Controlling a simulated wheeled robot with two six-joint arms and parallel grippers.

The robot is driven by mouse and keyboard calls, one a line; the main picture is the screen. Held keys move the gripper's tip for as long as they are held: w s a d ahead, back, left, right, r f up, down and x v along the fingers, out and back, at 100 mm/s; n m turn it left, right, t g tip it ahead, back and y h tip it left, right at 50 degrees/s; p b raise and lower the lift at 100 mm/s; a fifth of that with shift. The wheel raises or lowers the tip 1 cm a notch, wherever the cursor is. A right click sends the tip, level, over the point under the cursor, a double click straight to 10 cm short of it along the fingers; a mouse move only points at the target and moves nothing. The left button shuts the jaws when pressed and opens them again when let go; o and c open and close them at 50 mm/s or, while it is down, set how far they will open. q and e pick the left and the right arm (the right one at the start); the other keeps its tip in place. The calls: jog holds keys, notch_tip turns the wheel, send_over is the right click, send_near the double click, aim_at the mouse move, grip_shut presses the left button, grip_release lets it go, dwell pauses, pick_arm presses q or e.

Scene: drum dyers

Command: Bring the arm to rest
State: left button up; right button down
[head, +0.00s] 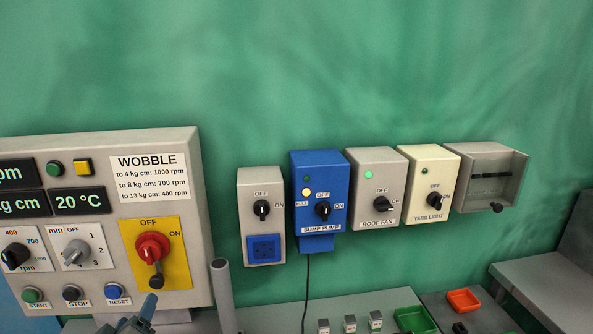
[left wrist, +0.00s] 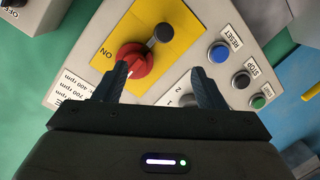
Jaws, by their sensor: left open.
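My left gripper (head: 139,314) shows at the bottom edge of the head view, below the red rotary switch (head: 152,248) on its yellow plate. In the left wrist view my left gripper (left wrist: 160,73) is open, its two dark fingers spread with nothing between them. The red switch (left wrist: 134,66) with its dark lever (left wrist: 163,35) lies just beyond the fingertips there. I cannot tell whether a finger touches it. Most of my left arm is hidden below the head view. My right gripper is in neither view.
The grey control panel (head: 188,220) fills the left of the head view. A grey socket box (head: 262,185), a blue sump pump box (head: 320,170), and roof fan (head: 380,160) and yard light (head: 433,165) boxes hang on the green wall. A grey upright tube (head: 222,290) stands beside the panel.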

pick_arm(q)
jog(key=s+d+f+m+g+h, duration=0.1)
jog(key=s+d+f+m+g, duration=0.1)
jog(key=s+f+m+g, duration=0.4)
jog(key=s+d+f+m+g+h, duration=0.1)
jog(key=s+d+f+m+g, duration=0.15)
jog(key=s+f, duration=0.65)
jog(key=s+d+f+m+g+h, duration=0.1)
jog(key=s+d+f+m+g, duration=0.2)
jog(key=s+f, duration=0.45)
jog(key=w+a+f+g+b, duration=0.1)
jog(key=a+f+b, duration=0.1)
jog(key=f, duration=1.5)
jog(key=w+a+f+g+b, duration=0.1)
jog(key=a+f, duration=0.1)
jog(key=f, duration=1.6)
jog(key=s+a+f+b, duration=0.1)
jog(key=s+f+b, duration=0.1)
jog(key=s+f, duration=1.7)
notch_tip(320, 180, down, 3)
jog(key=shift+r+g+b, duration=0.2)
jog(key=shift+g+b, duration=0.15)
jog(key=shift+g, duration=0.1)
jog(key=shift+n, duration=0.25)
